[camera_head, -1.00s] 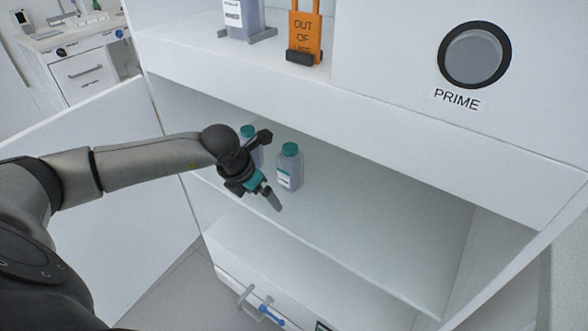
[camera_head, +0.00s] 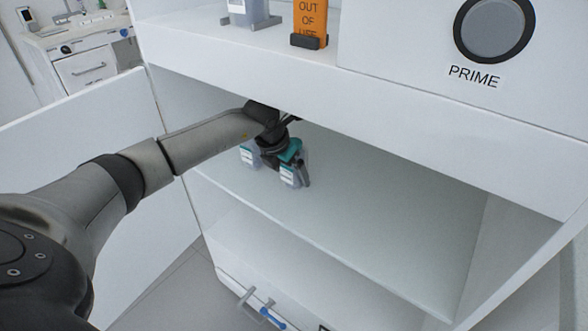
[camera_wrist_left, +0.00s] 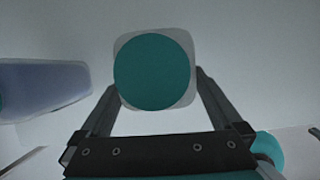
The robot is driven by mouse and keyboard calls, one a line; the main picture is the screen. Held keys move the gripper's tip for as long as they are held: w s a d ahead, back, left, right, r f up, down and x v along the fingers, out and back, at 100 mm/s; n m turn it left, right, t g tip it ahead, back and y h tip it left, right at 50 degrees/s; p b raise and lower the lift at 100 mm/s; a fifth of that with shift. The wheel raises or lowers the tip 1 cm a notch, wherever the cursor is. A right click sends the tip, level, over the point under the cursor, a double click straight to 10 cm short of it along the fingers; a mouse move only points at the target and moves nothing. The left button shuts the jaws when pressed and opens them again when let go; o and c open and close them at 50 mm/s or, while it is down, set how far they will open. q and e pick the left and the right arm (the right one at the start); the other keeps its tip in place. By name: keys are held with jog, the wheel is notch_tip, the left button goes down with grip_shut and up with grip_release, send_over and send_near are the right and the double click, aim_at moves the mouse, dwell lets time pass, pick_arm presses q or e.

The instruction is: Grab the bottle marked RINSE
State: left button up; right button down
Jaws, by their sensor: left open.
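Two bottles with translucent bodies and white labels stand on the cabinet shelf in the head view: a right one (camera_head: 289,177) and a left one (camera_head: 249,156). Their labels are too small to read, so I cannot tell which is marked RINSE. My left gripper (camera_head: 293,181) is open over the right bottle and hides its cap. In the left wrist view, a bottle's round teal cap (camera_wrist_left: 152,73) is between the tips of my open left gripper (camera_wrist_left: 154,85), with no clear contact. Another bottle (camera_wrist_left: 45,90) shows at the left edge. My right gripper is not in view.
The shelf (camera_head: 390,215) is clear right of the bottles. The upper ledge (camera_head: 360,85) is close above my wrist. It carries a container (camera_head: 250,12) and an orange OUT OF sign (camera_head: 310,20). The open door (camera_head: 110,170) is at left. A teal round shape (camera_wrist_left: 267,148) is unclear.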

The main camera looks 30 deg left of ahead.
pick_arm(q)
jog(key=shift+f, duration=0.2)
jog(key=shift+w, duration=0.1)
jog(key=shift+c, duration=0.4)
grip_shut()
dwell(0.3)
